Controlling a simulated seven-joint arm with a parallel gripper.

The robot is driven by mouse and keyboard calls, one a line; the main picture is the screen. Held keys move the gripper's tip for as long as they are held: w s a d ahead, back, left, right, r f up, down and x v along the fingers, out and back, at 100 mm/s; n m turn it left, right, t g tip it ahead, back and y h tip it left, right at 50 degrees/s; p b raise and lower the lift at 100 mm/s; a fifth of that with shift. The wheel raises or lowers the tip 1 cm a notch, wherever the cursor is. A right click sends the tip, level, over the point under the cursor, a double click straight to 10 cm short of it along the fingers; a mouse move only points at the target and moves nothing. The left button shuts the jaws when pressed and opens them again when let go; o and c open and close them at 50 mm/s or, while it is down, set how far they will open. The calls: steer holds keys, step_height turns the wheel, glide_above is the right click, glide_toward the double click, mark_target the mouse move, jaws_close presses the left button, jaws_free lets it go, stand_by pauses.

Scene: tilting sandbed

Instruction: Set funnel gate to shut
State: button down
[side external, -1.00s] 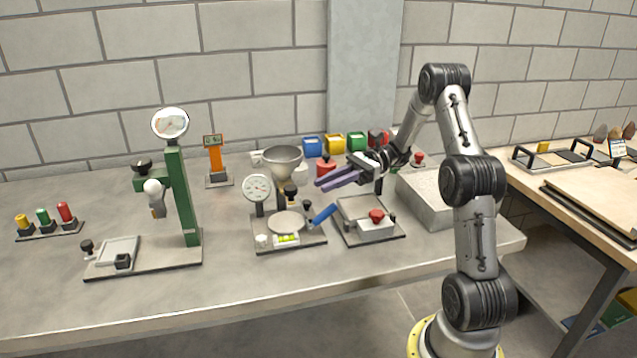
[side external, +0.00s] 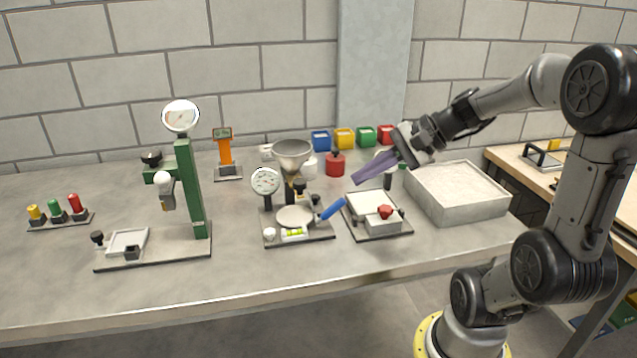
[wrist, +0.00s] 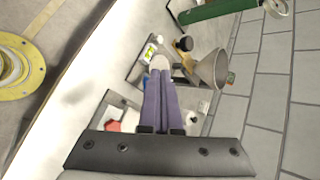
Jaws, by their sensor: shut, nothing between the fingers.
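The grey metal funnel (side external: 292,154) stands over a small stand with a round plate (side external: 295,216), a dial and a green level on its base. It also shows in the wrist view (wrist: 208,68). A dark fitting with a brass-coloured part (side external: 298,186) sits below the funnel; whether it is the gate, and its setting, is too small to tell. My gripper (side external: 356,181) has long purple fingers, shut and empty, to the right of the funnel and above the neighbouring plate. In the wrist view the fingers (wrist: 166,75) lie together, pointing toward the funnel stand and hiding part of it.
A sand-filled tray (side external: 457,190) stands at right, a green gauge stand (side external: 189,188) at left. Coloured bins (side external: 344,139) and a red canister (side external: 335,164) stand behind.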

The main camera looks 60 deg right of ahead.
steer(key=s+a+r+n+t+h, duration=0.1)
steer(key=s+a+r+h, duration=0.2)
steer(key=s+a, duration=0.1)
glide_toward(297, 180)
steer(key=shift+w+f, duration=0.75)
steer(key=shift+f, duration=1.8)
steer(key=shift+w+a+t+h, duration=0.3)
steer(key=shift+w+t, duration=0.1)
steer(key=shift+w, duration=0.25)
steer(key=shift+w+d, duration=0.95)
steer(key=shift+d, duration=0.15)
steer(key=shift+s, duration=0.1)
